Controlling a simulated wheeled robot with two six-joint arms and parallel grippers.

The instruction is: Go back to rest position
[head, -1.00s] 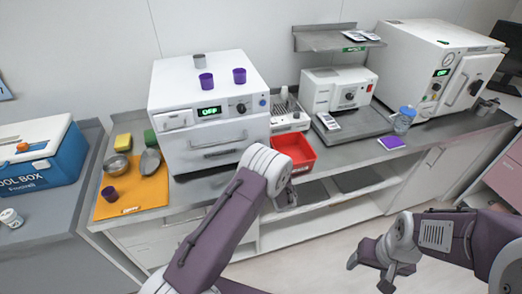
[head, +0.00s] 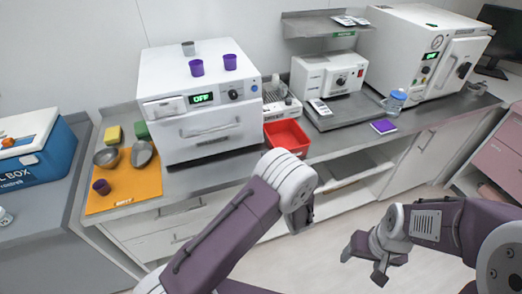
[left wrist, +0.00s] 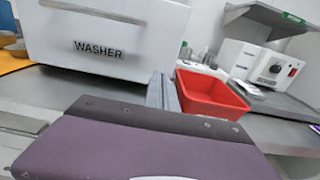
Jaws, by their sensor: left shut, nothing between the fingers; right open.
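My left gripper (head: 303,217) is mostly hidden behind its own wrist in the head view, in front of the counter and below the red bin (head: 286,137). In the left wrist view its fingers (left wrist: 164,93) are together with nothing between them, and the red bin (left wrist: 210,94) is just to their right. My right gripper (head: 362,265) is open and empty at the lower right of the head view, over the floor and away from the counter.
The white washer (head: 208,138) carries two purple cups (head: 230,62) and a grey cup (head: 188,48). A blue cooler box (head: 38,155) stands far left. Open shelves lie below the counter; the floor is clear.

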